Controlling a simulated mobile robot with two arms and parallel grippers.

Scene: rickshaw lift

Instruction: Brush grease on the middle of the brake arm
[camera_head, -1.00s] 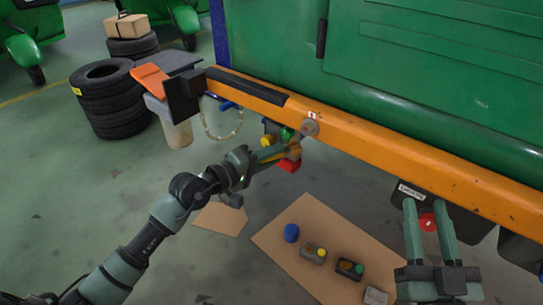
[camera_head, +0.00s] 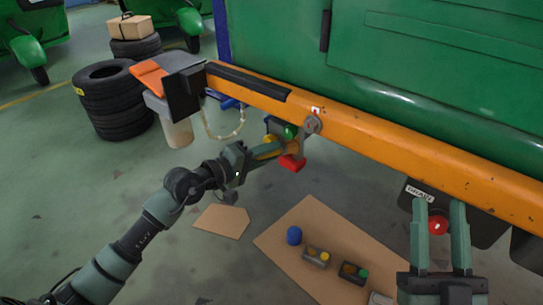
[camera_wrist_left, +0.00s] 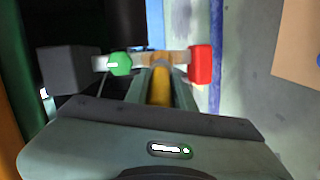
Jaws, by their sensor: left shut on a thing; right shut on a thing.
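The brake arm (camera_head: 308,140) hangs from a pivot on the orange beam. It has a green knob (camera_head: 290,131) and a red block (camera_head: 292,163) near it. In the left wrist view the green knob (camera_wrist_left: 120,64) is left and the red block (camera_wrist_left: 200,65) right along a pale bar. My left gripper (camera_head: 268,149) is shut on a yellow handle (camera_wrist_left: 161,88), which points at the brownish middle of that bar. The handle's tip is unclear; touching cannot be told. My right gripper (camera_head: 441,207) is around a red round knob (camera_head: 437,226) on a dark box labelled DRAIN.
The orange beam (camera_head: 400,155) runs under a green vehicle body (camera_head: 400,60). A cardboard sheet (camera_head: 280,248) on the floor carries a blue cap (camera_head: 294,235) and several small containers. Stacked tyres (camera_head: 110,105) stand at the left.

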